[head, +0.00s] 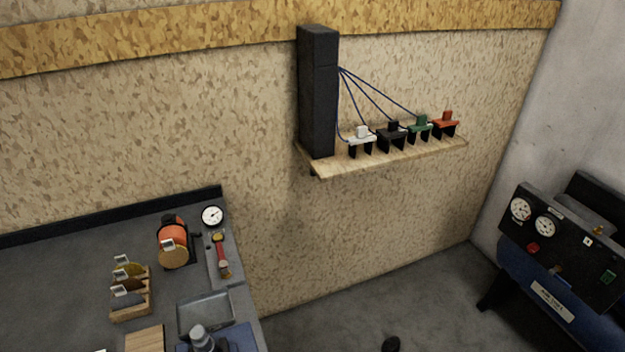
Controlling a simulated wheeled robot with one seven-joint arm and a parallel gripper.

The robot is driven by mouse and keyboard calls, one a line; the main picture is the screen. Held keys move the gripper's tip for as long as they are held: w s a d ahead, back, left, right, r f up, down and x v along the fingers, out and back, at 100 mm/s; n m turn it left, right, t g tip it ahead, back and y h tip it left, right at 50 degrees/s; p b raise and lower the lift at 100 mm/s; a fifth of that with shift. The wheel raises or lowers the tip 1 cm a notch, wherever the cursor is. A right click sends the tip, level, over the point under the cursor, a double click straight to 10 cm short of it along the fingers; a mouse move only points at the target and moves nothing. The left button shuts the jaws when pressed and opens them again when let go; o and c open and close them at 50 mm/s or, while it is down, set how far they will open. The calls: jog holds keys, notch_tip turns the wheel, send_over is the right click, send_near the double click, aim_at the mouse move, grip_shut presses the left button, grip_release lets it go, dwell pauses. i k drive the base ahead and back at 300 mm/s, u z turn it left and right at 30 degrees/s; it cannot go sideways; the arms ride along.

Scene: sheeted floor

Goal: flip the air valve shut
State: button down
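A valve with a red lever (221,254) and a brass-coloured fitting sits on a grey plate at the right end of the workbench. The lever lies lengthwise along the plate, pointing toward the bottom of the picture. A round white pressure gauge (212,215) stands just behind it. I take this to be the air valve; its exact open or shut position is too small to tell. My gripper is not in view.
A wall shelf (390,157) carries several coloured clamp-like items. A blue machine with gauges (560,265) stands right. Floor between is mostly clear.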

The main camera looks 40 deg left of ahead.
aim_at(223, 264)
jog(key=i, duration=2.1)
jog(key=u, duration=4.55)
jog(key=i, duration=1)
